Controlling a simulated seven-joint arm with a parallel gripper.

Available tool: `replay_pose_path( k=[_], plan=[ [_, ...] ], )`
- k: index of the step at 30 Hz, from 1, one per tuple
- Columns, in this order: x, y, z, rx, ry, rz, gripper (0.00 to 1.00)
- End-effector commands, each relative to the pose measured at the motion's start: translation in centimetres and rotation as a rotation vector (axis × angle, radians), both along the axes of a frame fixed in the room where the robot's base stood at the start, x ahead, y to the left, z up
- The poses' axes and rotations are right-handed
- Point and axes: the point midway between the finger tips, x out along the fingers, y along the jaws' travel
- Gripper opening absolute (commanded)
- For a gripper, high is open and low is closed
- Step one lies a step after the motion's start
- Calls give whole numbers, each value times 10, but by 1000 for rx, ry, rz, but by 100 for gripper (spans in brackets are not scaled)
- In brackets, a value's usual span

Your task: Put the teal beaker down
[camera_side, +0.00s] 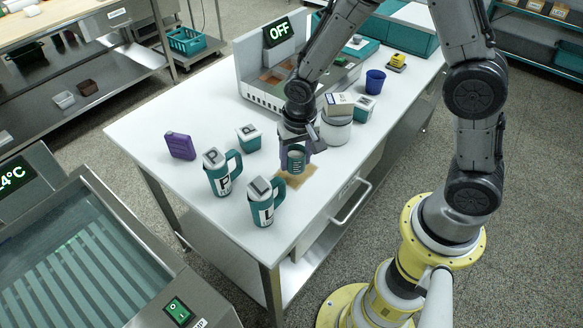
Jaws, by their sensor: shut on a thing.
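The teal beaker (296,160) is a small round vessel with pale markings on its side. It is between the fingers of my gripper (297,146), which is shut on it and points down. The beaker is over or on a tan mat (294,176) on the white table (150,126). I cannot tell whether its base touches the mat. My gripper hides its upper part.
Two teal mugs marked P (222,171) and L (264,199) stand left of the mat. A white canister (336,129) stands close on the right. A teal-and-white box (248,138), purple block (180,146) and blue cup (375,82) are nearby. A machine reading OFF (280,33) is behind.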

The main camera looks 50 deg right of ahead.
Motion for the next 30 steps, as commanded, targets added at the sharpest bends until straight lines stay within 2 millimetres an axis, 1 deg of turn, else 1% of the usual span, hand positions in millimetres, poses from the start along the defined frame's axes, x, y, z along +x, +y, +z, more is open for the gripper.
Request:
replay_pose_path(
  k=[7,10,13,15,23,27,28,30],
  plan=[
    [12,1,-15,0,0,-1,2],
    [11,0,-30,-3,3,-1,2],
    [12,1,-41,-2,0,-1,2],
    [12,1,-44,-1,-3,-1,2],
    [12,1,-44,-1,-3,-1,2],
    [12,1,-48,-1,-3,-1,2],
    [12,1,-47,-1,-3,-1,64],
    [12,1,-47,-1,-3,-1,76]
  ],
)
